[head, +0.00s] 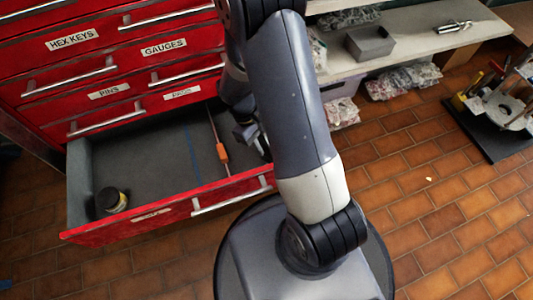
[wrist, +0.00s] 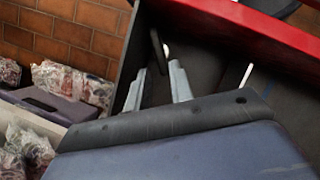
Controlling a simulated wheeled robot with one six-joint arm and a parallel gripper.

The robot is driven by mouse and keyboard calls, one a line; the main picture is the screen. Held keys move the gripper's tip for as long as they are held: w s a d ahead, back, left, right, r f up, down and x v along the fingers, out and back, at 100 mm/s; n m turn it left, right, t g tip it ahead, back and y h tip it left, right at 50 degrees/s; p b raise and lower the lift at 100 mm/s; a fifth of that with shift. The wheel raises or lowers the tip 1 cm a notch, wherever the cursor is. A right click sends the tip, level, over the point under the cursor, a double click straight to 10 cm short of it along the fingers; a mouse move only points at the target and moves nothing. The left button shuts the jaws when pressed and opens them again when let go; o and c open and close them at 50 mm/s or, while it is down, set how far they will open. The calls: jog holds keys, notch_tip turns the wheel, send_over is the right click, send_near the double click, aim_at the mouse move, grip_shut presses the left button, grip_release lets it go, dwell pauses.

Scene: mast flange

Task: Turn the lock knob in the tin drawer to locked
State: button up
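The open red drawer (head: 130,227) has a grey interior; the label on its front is too small to read. My gripper reaches down into its right side, mostly hidden behind my arm in the head view. In the wrist view my gripper (wrist: 157,82) has its two grey fingers apart with nothing held between them. Just past the fingertips is a dark, narrow upright piece (wrist: 156,48) near the drawer's side wall, with a small white spot beside it. It may be the lock knob, but I cannot tell for sure, nor which way it is turned.
A dark round tin with a yellow band (head: 111,200) is at the drawer's left front. An orange-handled screwdriver (head: 222,152) lies mid-drawer, left of my gripper. Closed red drawers (head: 100,75) are above. A bench (head: 420,30) with a grey box (head: 370,42) stands right.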

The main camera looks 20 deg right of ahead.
aim_at(268, 157)
jog(key=shift+b+x, duration=0.65)
jog(key=shift+x, duration=1.75)
grip_shut()
